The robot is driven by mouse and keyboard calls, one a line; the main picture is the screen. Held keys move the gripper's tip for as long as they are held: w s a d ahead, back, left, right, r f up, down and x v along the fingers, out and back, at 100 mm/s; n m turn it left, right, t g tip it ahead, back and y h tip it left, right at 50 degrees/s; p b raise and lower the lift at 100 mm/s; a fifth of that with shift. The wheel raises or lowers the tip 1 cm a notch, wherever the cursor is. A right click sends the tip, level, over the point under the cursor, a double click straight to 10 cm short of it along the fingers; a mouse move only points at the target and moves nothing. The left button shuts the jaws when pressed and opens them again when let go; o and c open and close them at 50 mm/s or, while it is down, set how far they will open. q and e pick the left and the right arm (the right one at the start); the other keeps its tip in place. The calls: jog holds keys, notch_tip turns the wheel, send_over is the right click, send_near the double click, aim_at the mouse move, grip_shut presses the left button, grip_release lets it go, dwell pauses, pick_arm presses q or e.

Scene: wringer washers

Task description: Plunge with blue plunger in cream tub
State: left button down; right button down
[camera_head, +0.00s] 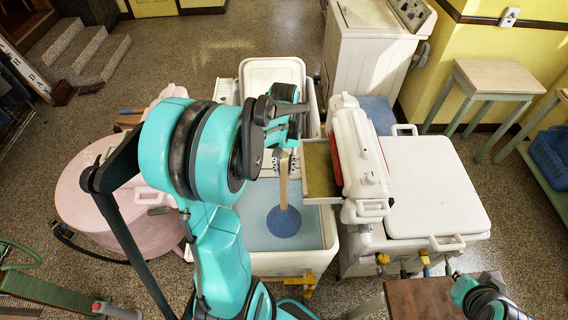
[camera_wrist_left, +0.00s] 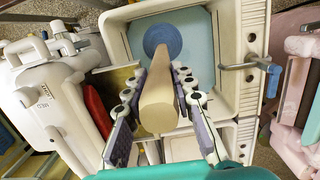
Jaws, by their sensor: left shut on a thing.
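The blue plunger (camera_head: 284,221) has a blue round head and a pale wooden handle. It stands roughly upright in the cream tub (camera_head: 327,262), its head in the pale blue water. My left gripper (camera_head: 283,150) is shut around the upper handle, above the tub. In the left wrist view the handle runs between the two fingers (camera_wrist_left: 160,105) down to the blue head (camera_wrist_left: 162,38). Whether the head touches the tub floor cannot be told.
A white wringer washer (camera_head: 430,185) with a red-marked wringer head (camera_head: 358,155) stands right of the tub. A pink washer (camera_head: 95,195) is at the left. A wooden table (camera_head: 430,298) is at the lower right, and stools stand along the yellow wall.

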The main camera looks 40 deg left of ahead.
aim_at(284, 201)
pick_arm(q)
notch_tip(284, 201, down, 22)
jog(key=b, duration=1.5)
notch_tip(284, 201, down, 9)
jog(key=b, duration=0.8)
jog(key=shift+r, duration=0.35)
notch_tip(284, 201, up, 9)
jog(key=p, duration=0.6)
jog(key=shift+f, duration=0.4)
